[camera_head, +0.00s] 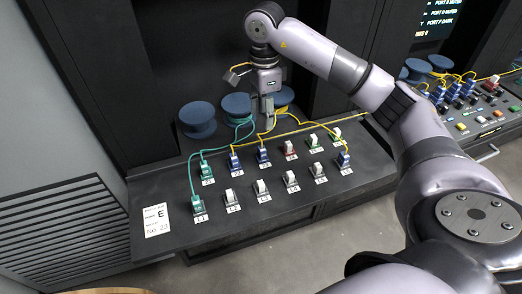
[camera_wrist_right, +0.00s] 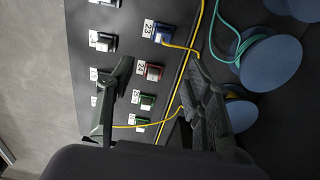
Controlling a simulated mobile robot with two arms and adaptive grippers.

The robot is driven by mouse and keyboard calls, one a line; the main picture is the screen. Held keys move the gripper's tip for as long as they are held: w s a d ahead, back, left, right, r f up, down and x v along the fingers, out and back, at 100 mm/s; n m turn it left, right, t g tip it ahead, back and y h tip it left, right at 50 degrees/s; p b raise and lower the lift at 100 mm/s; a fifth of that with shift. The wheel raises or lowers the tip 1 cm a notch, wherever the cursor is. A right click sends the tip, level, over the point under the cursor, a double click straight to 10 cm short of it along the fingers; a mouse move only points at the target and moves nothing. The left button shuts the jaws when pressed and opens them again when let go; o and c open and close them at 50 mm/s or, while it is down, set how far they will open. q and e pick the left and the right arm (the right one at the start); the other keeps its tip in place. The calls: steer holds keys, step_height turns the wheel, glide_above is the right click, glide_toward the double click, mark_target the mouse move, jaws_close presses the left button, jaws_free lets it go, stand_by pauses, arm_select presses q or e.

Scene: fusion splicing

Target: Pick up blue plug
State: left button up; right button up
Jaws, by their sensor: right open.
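Three blue plugs with yellow cables stand in the sloped dark panel (camera_head: 160,190). In the head view, one blue plug (camera_head: 233,162) and a second blue plug (camera_head: 263,155) are in the back row, and another blue plug (camera_head: 344,158) is at the front row's right end. My right gripper (camera_head: 267,122) hangs above and behind the back row. In the right wrist view it is open (camera_wrist_right: 160,64) and empty. One blue plug (camera_wrist_right: 163,34), by label 23, lies beyond the fingertips; a red connector (camera_wrist_right: 150,71) shows between the fingers. My left gripper is not in view.
Two teal plugs (camera_head: 206,169) (camera_head: 198,206) sit at the panel's left. Several white-bodied connectors (camera_head: 262,188) fill the front row. Blue spools (camera_head: 198,115) stand behind, with teal and yellow cables (camera_head: 300,128) running from there. Another panel (camera_head: 470,112) is at the right.

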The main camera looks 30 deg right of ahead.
mark_target(262, 148)
step_height(262, 148, down, 9)
steer(key=shift+r+p, duration=0.2)
steer(key=shift+p, duration=0.9)
steer(key=shift+a+f+p, duration=0.1)
steer(key=shift+f+p, duration=0.45)
steer(key=shift+f, duration=0.05)
steer(key=f, duration=0.1)
steer(key=f+p, duration=0.1)
steer(key=f, duration=0.1)
steer(key=shift+w+f+p, duration=0.2)
steer(key=shift+f+p, duration=0.1)
steer(key=shift+f, duration=0.35)
steer(key=shift+c, duration=0.3)
steer(key=c, duration=1)
